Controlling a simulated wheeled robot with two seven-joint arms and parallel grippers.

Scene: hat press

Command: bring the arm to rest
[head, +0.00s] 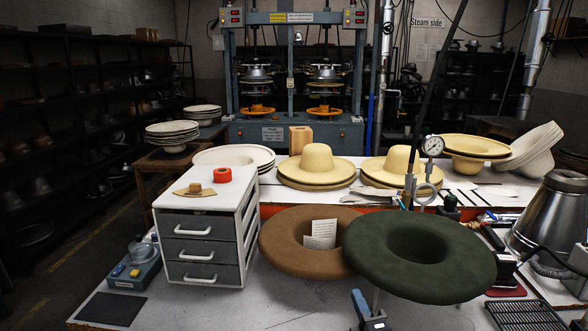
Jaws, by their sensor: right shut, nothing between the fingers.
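My right gripper (362,304) shows only in small part at the bottom edge, low in front of the hats. It is shut and empty, and most of it and its arm are out of frame. My left gripper is not in view. A dark green felt hat (465,268) with a wide round brim and a hollow centre stands above and right of my right gripper. A brown felt hat (285,252) is to its left, partly behind the green brim, with a printed paper card (321,234) at its opening.
A white drawer cabinet (205,228) stands at the left on the grey table (265,306). A metal kettle-like vessel (545,215) stands at the right. Straw hats (316,165) lie on the table behind, before the hat press (290,128). The front left of the table is mostly clear.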

